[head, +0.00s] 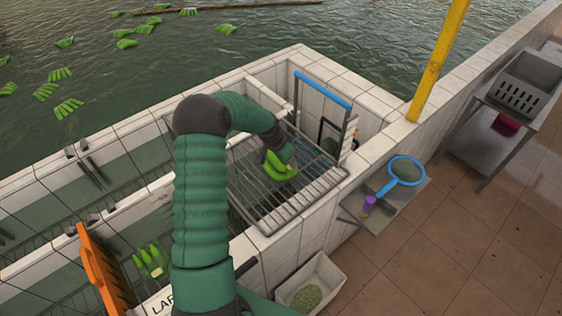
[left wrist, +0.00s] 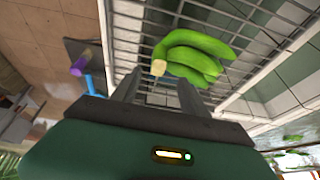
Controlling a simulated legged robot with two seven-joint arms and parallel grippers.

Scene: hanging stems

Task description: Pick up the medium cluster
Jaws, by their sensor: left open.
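A green banana cluster (head: 278,167) with a pale cut crown lies on a metal wire rack (head: 255,200) in the tiled basin. In the left wrist view the cluster (left wrist: 195,55) is just ahead of my left gripper (left wrist: 158,82), its pale crown facing the gap between the fingers. The two fingers are apart and empty. In the head view my green left arm bends over the rack, and the hand is close to the cluster. Another green cluster (head: 149,262) is in the trough at lower left. A partly hidden label there reads "LAR". My right gripper is not in view.
A rack with a blue handle (head: 322,88) stands behind the cluster. An orange divider (head: 103,272) stands at lower left. A blue-rimmed strainer (head: 406,170) is on a side shelf. A white bin (head: 311,283) sits below. Several clusters float in the water beyond.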

